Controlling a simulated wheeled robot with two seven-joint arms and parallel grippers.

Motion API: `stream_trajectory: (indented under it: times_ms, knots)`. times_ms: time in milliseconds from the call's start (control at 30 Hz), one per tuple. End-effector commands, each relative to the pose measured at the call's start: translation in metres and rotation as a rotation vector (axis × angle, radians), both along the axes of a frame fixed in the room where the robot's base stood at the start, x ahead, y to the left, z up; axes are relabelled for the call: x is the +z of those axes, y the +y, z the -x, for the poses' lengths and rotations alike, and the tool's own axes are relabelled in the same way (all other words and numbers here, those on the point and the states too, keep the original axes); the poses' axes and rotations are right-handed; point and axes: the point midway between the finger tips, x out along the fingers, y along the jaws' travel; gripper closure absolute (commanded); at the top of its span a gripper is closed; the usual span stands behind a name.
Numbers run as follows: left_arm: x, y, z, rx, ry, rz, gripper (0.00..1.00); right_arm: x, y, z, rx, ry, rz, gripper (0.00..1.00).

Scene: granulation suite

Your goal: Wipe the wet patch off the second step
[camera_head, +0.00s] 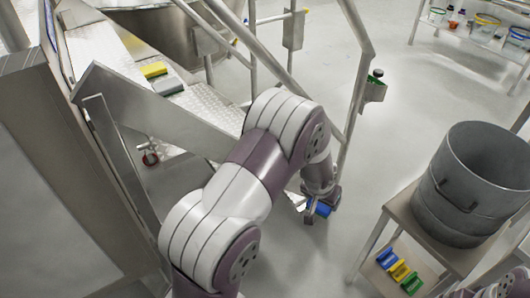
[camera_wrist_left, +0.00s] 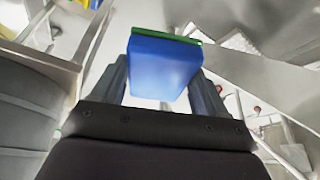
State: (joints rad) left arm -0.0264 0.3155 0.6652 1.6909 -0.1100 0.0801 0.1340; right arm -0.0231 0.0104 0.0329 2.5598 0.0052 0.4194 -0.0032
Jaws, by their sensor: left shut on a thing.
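My left gripper (camera_head: 319,203) hangs over the floor to the right of the stairs, outside the rail. It is shut on a blue sponge-like block (camera_wrist_left: 163,68) with a green layer (camera_wrist_left: 172,36) along one edge. The block also shows in the head view (camera_head: 319,209). The metal stairs have patterned treads, with an upper one (camera_head: 213,108) and a lower one (camera_head: 180,166) partly hidden by the stair side and my arm. I cannot make out a wet patch on either. My right gripper is not in view; only a bit of that arm shows at the bottom right.
A yellow block (camera_head: 153,70) and a grey block (camera_head: 167,86) lie on the stairs' upper surface. A grey drum (camera_head: 452,205) stands on a table at right, with coloured blocks (camera_head: 399,271) below. Open floor lies behind.

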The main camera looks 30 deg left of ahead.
Motion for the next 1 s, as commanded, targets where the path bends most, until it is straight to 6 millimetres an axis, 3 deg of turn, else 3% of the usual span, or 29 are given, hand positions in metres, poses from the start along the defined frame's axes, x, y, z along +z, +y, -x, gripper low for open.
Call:
stream_trajectory:
  times_ms: [33, 300, 500, 1000]
  knots:
    - [-0.001, -0.003, 0.005, -0.003, -0.007, 0.0, 0.55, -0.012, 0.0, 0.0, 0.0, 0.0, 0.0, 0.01]
    - [0.015, -0.017, 0.045, -0.002, -0.006, 0.0, 0.55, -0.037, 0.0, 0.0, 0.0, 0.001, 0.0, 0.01]
    - [0.026, -0.024, 0.065, -0.001, -0.003, 0.0, 0.55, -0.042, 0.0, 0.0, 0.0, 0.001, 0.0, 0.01]
    - [0.028, -0.025, 0.067, 0.0, -0.003, 0.0, 0.55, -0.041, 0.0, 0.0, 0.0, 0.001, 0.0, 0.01]
